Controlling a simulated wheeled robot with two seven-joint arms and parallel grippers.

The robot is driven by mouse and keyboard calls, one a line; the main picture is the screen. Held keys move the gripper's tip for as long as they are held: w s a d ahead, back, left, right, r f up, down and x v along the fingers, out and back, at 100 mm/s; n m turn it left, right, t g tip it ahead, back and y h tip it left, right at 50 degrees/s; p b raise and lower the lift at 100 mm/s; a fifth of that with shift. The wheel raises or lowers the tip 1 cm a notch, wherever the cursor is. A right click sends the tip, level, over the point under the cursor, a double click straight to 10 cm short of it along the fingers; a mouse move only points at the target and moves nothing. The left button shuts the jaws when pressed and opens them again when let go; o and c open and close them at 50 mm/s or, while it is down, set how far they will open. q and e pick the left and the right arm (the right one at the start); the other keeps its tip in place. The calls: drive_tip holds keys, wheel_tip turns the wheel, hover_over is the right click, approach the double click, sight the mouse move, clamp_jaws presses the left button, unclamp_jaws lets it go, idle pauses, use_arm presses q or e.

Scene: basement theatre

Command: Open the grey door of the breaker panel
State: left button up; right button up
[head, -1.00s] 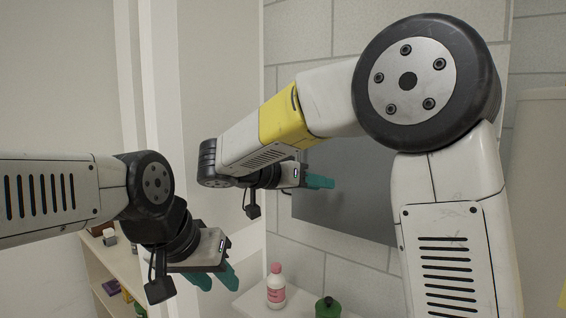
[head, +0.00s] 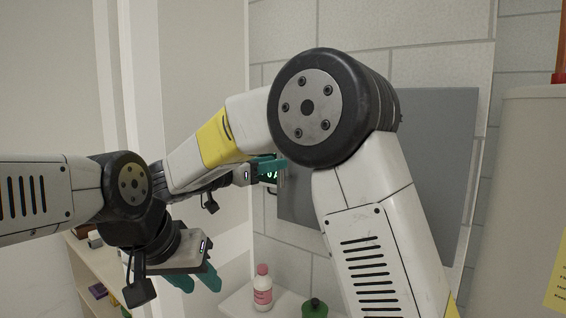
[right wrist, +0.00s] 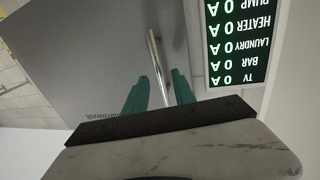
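The grey door (head: 435,150) of the breaker panel is on the block wall in the head view, partly hidden behind my right arm. In the right wrist view the grey door (right wrist: 90,60) fills the left and middle, with a thin silver bar handle (right wrist: 153,50). My right gripper (head: 277,170) is at the door's left side; its teal fingers (right wrist: 160,85) are open, one on each side of the handle, with small gaps showing. I see no swing of the door. My left gripper (head: 198,280) is open and empty, low at the left, away from the door.
A dark display (right wrist: 238,40) with green and white readings sits beside the door. Below, a shelf (head: 238,300) holds a pink-and-white bottle (head: 262,288) and a green container (head: 315,308). A pale cylinder (head: 520,190) stands at the right.

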sight(283, 178)
drive_tip(key=shift+x, duration=2)
clamp_jaws()
